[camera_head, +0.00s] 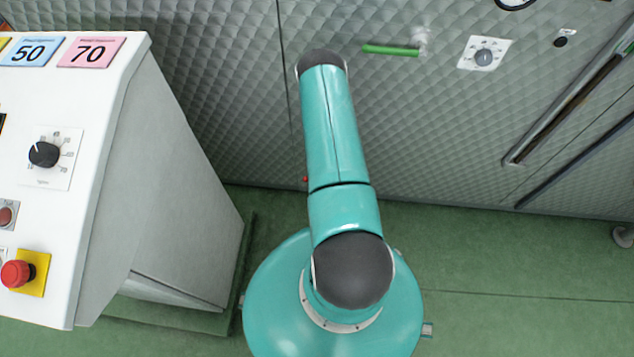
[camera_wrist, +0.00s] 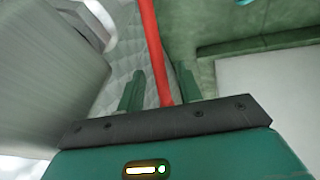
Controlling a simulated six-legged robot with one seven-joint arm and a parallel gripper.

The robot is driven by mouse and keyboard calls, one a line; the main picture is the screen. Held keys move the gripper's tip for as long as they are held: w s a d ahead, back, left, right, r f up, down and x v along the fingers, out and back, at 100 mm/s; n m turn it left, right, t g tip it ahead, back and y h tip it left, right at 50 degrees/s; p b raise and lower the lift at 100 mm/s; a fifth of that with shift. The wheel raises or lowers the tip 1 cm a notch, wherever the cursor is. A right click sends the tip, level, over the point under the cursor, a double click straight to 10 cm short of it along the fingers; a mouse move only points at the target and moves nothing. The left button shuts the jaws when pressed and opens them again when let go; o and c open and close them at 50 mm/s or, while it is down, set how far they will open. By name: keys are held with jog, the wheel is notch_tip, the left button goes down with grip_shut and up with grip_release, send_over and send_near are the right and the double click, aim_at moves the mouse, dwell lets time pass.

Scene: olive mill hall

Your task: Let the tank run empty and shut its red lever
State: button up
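The tank is a quilted silver wall (camera_head: 450,130) across the back of the head view. A red lever (camera_wrist: 153,45) shows as a long red bar in the wrist view, running from the top edge down between the fingers. In the head view only a small red spot (camera_head: 305,179) shows beside my arm, possibly its tip; my arm hides the area behind. My gripper (camera_wrist: 160,88) has its two green fingers apart, one each side of the red bar, with gaps visible. It is hidden in the head view. The tank's outlet and any flow are not visible.
A green lever (camera_head: 391,50) and a dial (camera_head: 484,55) are on the quilted wall. A white control console (camera_head: 150,170) stands close on the left, with a red button (camera_head: 17,273) and cards 50 and 70. Green floor (camera_head: 500,260) is clear at right.

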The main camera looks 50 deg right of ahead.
jog(key=v, duration=1.3)
jog(key=shift+r, duration=0.4)
jog(key=shift+s, duration=0.1)
